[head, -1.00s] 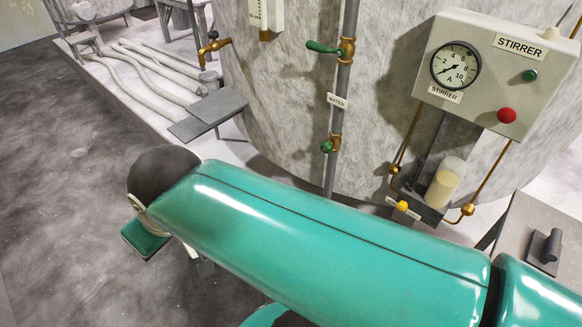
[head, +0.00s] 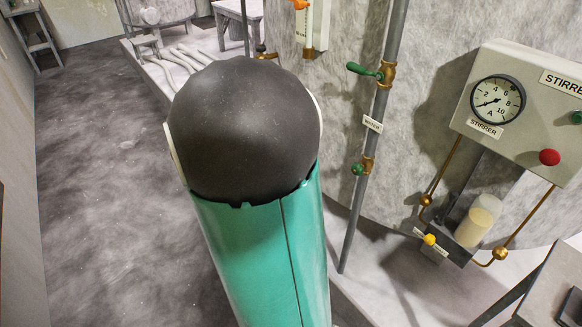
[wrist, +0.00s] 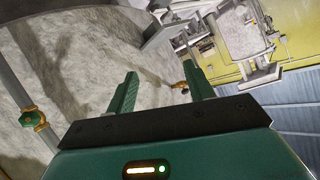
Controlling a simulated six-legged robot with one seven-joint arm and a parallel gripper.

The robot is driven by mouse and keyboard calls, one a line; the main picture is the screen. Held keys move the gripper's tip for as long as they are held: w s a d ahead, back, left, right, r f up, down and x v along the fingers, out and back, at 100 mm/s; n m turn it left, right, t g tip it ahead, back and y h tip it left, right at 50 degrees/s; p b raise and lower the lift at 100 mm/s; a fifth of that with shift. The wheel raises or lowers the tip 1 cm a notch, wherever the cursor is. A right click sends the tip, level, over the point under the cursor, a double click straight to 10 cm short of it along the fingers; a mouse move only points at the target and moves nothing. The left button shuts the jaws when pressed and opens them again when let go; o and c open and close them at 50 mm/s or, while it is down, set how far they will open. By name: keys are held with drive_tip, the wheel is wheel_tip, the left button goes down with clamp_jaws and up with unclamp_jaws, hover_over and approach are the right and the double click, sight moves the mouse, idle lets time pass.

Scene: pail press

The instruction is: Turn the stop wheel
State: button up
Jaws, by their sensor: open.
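A small green wheel (head: 358,169) sits on a brass fitting on the upright grey pipe, below the WATER label (head: 373,124). A green lever handle (head: 363,69) is higher on the same pipe. In the wrist view, a green knob on a brass fitting (wrist: 30,117) shows at the far left; I cannot tell which of the two it is. My gripper (wrist: 163,90) is open and empty, with both green fingers apart and away from that fitting. In the head view my arm hides my gripper.
The pipe runs beside a large grey tank (head: 420,60). A small brass tap (wrist: 181,85) shows beyond my fingers. The floor at left is clear.

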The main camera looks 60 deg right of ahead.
drive_tip(key=s+d+f+m+g+h, duration=0.4)
drive_tip(key=s+d+g, duration=0.2)
drive_tip(key=s+d, duration=0.3)
drive_tip(key=m+g+h, duration=0.1)
drive_tip(key=m+g, duration=0.2)
drive_tip(key=g, duration=0.5)
approach(354, 171)
drive_tip(key=x, duration=0.9)
drive_tip(key=shift+s+d+f, duration=0.1)
drive_tip(key=c, duration=0.6)
drive_tip(key=shift+o, duration=0.2)
